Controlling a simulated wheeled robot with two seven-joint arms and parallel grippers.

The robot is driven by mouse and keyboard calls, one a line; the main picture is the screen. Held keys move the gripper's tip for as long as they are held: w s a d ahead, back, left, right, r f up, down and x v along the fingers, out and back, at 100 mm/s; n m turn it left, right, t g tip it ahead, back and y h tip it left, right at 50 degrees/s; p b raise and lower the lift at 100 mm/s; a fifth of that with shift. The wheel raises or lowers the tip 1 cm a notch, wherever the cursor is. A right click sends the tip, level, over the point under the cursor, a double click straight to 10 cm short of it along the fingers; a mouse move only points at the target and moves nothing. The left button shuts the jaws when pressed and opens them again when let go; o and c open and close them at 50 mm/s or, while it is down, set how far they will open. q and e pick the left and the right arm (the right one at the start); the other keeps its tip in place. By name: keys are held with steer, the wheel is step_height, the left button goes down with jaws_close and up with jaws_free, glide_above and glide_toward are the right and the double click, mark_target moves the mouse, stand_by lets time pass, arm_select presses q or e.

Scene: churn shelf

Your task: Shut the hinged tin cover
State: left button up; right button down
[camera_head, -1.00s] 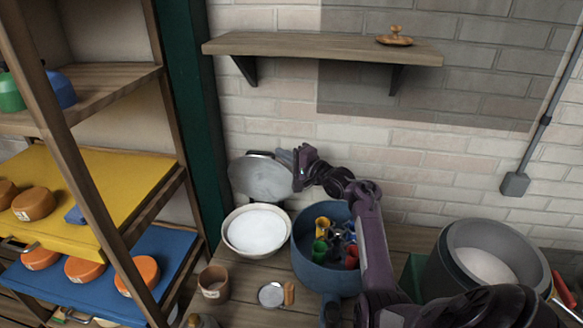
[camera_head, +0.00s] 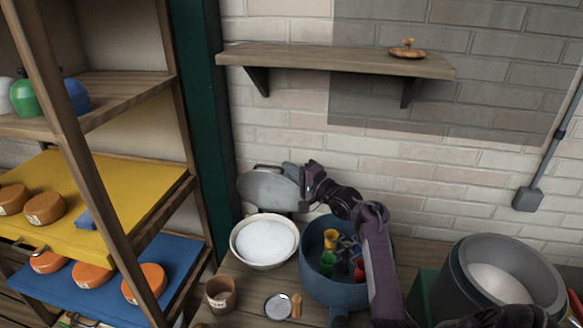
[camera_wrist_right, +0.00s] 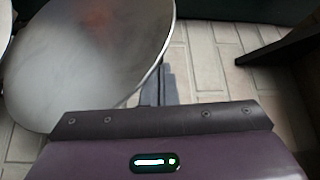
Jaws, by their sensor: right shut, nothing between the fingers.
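The tin's round grey metal cover (camera_head: 268,189) stands raised and open behind the white tin (camera_head: 264,240), leaning back toward the brick wall. The tin is filled with something white. My right gripper (camera_head: 290,172) is at the upper right edge of the cover, its fingers partly hidden and seeming to reach behind it; I cannot tell whether they touch. In the right wrist view the cover (camera_wrist_right: 92,60) fills the upper left, close to the fingers (camera_wrist_right: 160,85), which are shut and empty. My left gripper is not in view.
A blue pot (camera_head: 335,288) with coloured items stands right of the tin, under my right arm. A brown cup (camera_head: 221,295) and small round tin (camera_head: 278,306) are in front. A large grey pot (camera_head: 505,280) is at right. A wall shelf (camera_head: 335,60) hangs above.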

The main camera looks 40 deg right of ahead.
mark_target(273, 177)
steer(key=shift+s+a+f, duration=0.15)
steer(key=shift+s+a, duration=0.15)
steer(key=shift+a, duration=0.1)
steer(key=shift+n+t, duration=0.4)
steer(key=shift+n, duration=0.4)
steer(key=s+a+p, duration=0.1)
steer(key=a, duration=0.1)
steer(key=s+a+f, duration=0.1)
steer(key=s, duration=0.1)
steer(key=shift+s+a+f+p, duration=0.15)
steer(key=shift+a+p, duration=0.2)
steer(key=shift+p, duration=0.05)
steer(key=shift+s+a+f+p, duration=0.4)
steer(key=shift+s+a+f, duration=0.25)
steer(key=shift+a, duration=0.1)
